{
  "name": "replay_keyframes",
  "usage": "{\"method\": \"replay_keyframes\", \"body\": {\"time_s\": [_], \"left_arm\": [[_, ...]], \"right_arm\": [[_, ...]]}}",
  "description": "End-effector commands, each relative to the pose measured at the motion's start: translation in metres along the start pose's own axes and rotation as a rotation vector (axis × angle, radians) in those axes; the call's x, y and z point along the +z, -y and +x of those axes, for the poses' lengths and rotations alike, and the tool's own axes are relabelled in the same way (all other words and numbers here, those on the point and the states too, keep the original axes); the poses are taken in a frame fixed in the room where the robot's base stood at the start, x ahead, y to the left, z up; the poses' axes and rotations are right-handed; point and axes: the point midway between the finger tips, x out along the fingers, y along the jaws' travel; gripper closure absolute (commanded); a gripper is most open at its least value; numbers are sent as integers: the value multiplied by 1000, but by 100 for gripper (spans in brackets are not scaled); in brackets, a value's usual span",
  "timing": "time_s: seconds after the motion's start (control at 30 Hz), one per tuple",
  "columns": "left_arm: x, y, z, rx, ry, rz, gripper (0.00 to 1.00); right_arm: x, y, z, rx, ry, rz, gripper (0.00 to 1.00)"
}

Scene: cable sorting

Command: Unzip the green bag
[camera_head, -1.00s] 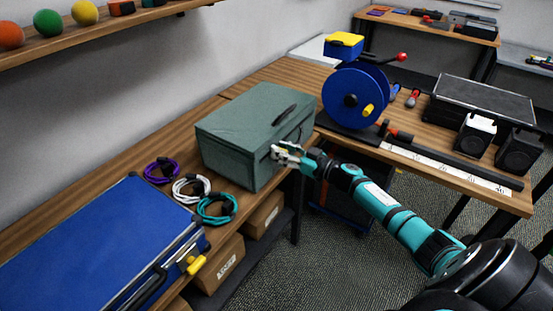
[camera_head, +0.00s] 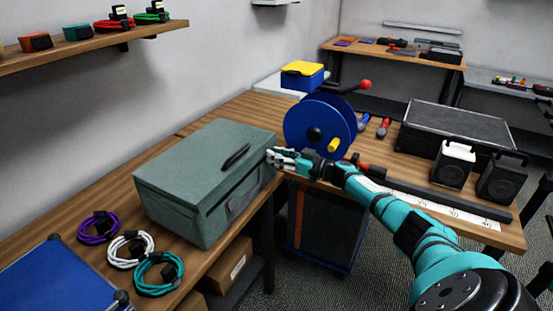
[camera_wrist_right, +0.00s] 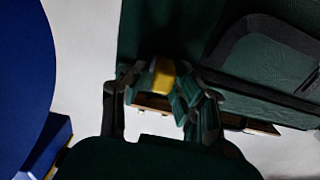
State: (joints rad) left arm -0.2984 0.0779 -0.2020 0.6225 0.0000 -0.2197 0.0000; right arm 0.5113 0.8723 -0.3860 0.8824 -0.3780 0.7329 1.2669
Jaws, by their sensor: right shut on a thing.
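The green bag (camera_head: 180,205) sits on the wooden bench, box-shaped, with its lid down and a dark handle (camera_head: 236,157) on top. It fills the upper right of the right wrist view (camera_wrist_right: 255,85). My right gripper (camera_head: 272,157) is at the far right corner of the bag, near the lid's edge. In the right wrist view its fingers (camera_wrist_right: 162,88) are closed around a small yellowish piece (camera_wrist_right: 163,72) against the bag's edge, which looks like the zipper pull. How far the zipper is open cannot be seen. My left gripper is out of view.
A blue cable reel (camera_head: 312,112) stands close behind my right gripper. Purple (camera_head: 98,228), white (camera_head: 131,248) and teal (camera_head: 158,273) cable coils lie left of the bag, near a blue case (camera_head: 45,285). A black case (camera_head: 455,125) and two speakers are at right.

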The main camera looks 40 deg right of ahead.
Motion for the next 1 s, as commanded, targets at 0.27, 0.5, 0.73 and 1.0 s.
{"method": "replay_keyframes", "body": {"time_s": [0.27, 0.5, 0.73, 1.0], "left_arm": [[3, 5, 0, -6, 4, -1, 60], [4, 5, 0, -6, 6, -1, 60], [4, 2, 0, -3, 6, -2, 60], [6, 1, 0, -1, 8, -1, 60]], "right_arm": [[-1, -5, -2, 12, 3, -6, 100], [-2, -6, -2, 13, 2, -6, 60], [-1, -4, -1, 9, 2, -4, 60], [0, -3, -4, 8, 3, -3, 60]]}}
